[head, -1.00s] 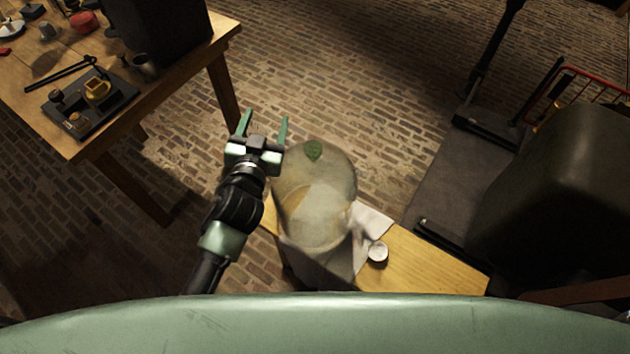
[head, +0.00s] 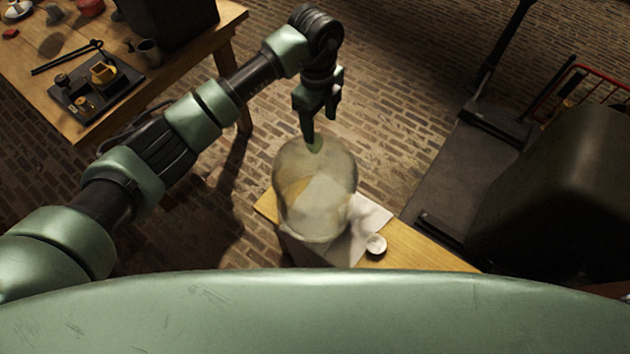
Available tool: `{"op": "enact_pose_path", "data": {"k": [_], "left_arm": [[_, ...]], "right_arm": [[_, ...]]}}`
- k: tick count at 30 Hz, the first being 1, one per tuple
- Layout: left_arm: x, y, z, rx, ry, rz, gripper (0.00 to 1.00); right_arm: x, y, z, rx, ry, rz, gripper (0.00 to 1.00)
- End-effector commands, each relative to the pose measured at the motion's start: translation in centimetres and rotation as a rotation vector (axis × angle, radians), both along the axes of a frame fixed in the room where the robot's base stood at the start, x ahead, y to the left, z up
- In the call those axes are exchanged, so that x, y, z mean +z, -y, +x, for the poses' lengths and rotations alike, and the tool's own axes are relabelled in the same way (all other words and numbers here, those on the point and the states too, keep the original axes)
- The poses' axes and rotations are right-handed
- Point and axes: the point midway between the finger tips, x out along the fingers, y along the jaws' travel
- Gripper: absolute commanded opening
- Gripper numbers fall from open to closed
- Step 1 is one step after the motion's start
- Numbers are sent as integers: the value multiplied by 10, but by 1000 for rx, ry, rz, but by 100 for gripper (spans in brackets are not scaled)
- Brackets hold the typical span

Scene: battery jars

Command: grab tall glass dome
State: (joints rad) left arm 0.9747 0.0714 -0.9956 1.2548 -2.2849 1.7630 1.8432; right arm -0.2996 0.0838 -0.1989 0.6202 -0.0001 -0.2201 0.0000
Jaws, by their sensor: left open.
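The tall glass dome (head: 312,205) is clear and rounded, with a small green knob (head: 315,146) on top. It stands upright on a small wooden table in the middle of the head view. My left gripper (head: 312,132) points down at the top of the dome, with its fingers open beside the green knob. One finger overlaps the knob in the picture; I cannot tell whether it touches. My right gripper is not in view.
A white cloth (head: 372,216) and a small round white item (head: 376,243) lie beside the dome on the wooden table (head: 430,255). A workbench (head: 85,130) with tools stands at the upper left. A large dark rounded object (head: 560,190) is at the right.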

Motion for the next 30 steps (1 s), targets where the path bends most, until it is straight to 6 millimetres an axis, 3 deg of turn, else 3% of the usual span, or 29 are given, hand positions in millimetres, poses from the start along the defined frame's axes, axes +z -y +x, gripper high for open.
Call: {"op": "enact_pose_path", "data": {"k": [3,11,15,19,28,30], "left_arm": [[-3,-11,3,25,5,51,63],[-31,-11,-1,24,2,48,63],[-51,-12,-8,22,0,47,63],[-69,-11,-7,22,2,46,63],[-75,-12,-6,21,6,45,63],[-75,-12,-6,21,6,45,43]], "right_arm": [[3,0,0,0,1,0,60],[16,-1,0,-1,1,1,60],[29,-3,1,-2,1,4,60],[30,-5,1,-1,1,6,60],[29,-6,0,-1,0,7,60],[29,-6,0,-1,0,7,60]]}}
